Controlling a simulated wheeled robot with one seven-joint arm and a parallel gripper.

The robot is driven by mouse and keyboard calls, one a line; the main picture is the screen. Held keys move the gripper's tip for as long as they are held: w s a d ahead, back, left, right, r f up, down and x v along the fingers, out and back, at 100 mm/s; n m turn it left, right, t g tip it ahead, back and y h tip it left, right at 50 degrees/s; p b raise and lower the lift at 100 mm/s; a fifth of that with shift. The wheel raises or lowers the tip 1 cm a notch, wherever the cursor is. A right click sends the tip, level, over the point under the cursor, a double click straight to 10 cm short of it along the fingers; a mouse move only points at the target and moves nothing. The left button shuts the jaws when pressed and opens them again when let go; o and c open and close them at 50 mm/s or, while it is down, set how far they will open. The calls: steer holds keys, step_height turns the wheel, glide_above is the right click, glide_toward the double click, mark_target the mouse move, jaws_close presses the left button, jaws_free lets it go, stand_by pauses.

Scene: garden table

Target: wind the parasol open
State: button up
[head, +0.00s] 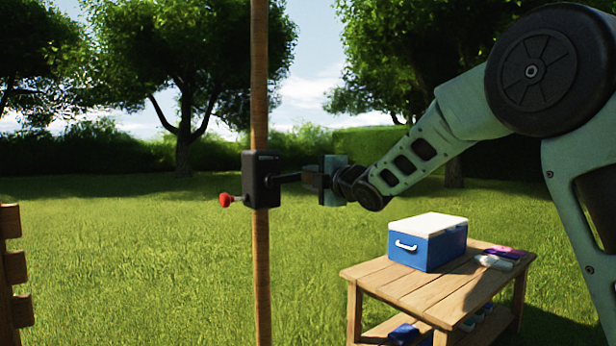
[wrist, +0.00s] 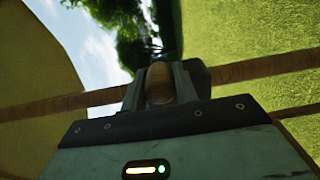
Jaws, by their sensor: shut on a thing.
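The wooden parasol pole (head: 260,80) stands upright left of centre in the head view. A black crank housing (head: 262,172) is fixed on it, with a red knob (head: 226,200) sticking out at the left. A dark crank arm (head: 286,178) reaches right from the housing to my gripper (head: 312,178). In the wrist view, my gripper (wrist: 160,72) is shut on a brown crank grip (wrist: 159,86), and the pole (wrist: 260,68) crosses behind it. A beige canopy (wrist: 35,55) shows at the left there. The canopy is out of the head view.
A wooden side table (head: 400,285) stands at the lower right, below my arm. A blue cooler (head: 428,243) with a white lid and small items rest on it. A wooden slatted piece (head: 10,265) is at the left edge. Open lawn surrounds the pole.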

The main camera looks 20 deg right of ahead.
steer(key=s+a+f+b, duration=0.1)
steer(key=a+f+b, duration=0.4)
steer(key=f+b, duration=0.3)
steer(key=b, duration=0.4)
steer(key=shift+s+f, duration=0.2)
steer(key=shift+s, duration=0.1)
steer(key=o, duration=1)
steer(key=shift+d, duration=0.1)
steer(key=shift+o, duration=0.2)
steer(key=b+v, duration=0.3)
steer(key=v, duration=0.7)
